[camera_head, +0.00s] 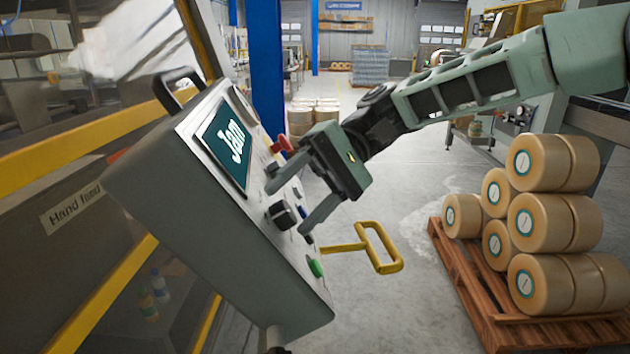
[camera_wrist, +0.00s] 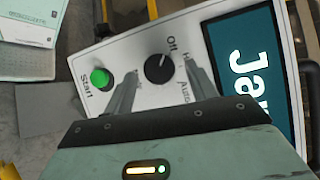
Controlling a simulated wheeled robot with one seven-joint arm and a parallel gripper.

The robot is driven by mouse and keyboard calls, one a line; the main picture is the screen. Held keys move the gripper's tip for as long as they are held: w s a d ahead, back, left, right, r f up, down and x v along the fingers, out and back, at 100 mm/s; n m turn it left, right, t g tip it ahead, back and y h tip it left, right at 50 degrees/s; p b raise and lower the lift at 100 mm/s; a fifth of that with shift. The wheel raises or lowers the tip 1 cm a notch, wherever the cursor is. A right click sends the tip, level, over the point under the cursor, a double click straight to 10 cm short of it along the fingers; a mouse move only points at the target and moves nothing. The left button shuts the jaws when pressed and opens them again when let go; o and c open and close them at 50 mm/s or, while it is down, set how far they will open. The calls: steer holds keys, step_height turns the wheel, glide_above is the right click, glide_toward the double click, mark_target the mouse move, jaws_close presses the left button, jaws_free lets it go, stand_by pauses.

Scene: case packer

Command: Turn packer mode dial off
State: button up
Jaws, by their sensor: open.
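The packer mode dial is a round black knob (camera_wrist: 159,69) on the light grey control panel (camera_wrist: 215,93). "Off" is printed above it in the wrist view, with "Auto" and a partly covered label to its right. Its exact pointing is hard to tell. In the head view the dial (camera_head: 282,215) sits low on the slanted panel face, below the screen. My gripper (camera_head: 290,208) is open in front of the panel. In the wrist view my gripper (camera_wrist: 161,70) has one finger on each side of the dial; contact cannot be told.
A green start button (camera_wrist: 100,78) is left of the dial in the wrist view. The panel screen (camera_head: 228,146) reads "Jam". A red control (camera_head: 283,143) sits near its upper edge. A yellow handle (camera_head: 375,248) sticks out right. A pallet (camera_head: 470,300) of rolls stands at right.

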steer(key=b+v, duration=0.2)
steer(key=v, duration=1.5)
steer(key=shift+b, duration=0.4)
steer(key=s+d+f+m+t+h, duration=0.1)
steer(key=d+f+m+t+h, duration=0.15)
steer(key=f, duration=0.45)
steer(key=s+d+f+m+t+h, duration=0.15)
steer(key=d+f+t, duration=0.25)
steer(key=f, duration=0.4)
steer(key=s+d+f+t+h, duration=0.2)
steer(key=s+d+f, duration=0.1)
steer(key=s+d, duration=0.3)
steer(key=s+d+f+m+t+h, duration=0.1)
steer(key=s+d+f+t, duration=0.15)
steer(key=d, duration=0.65)
steer(key=s+d+f+t+h, duration=0.1)
steer(key=s+d+f+h, duration=0.1)
steer(key=s+d+f, duration=0.4)
steer(key=s+a+r+n+g+y+b, duration=0.1)
steer(key=s+a+r+n+g, duration=0.1)
steer(key=s+a+n, duration=0.5)
steer(key=s+a+r, duration=0.1)
steer(key=s+a, duration=0.4)
steer(key=a, duration=0.5)
steer(key=shift+r, duration=0.25)
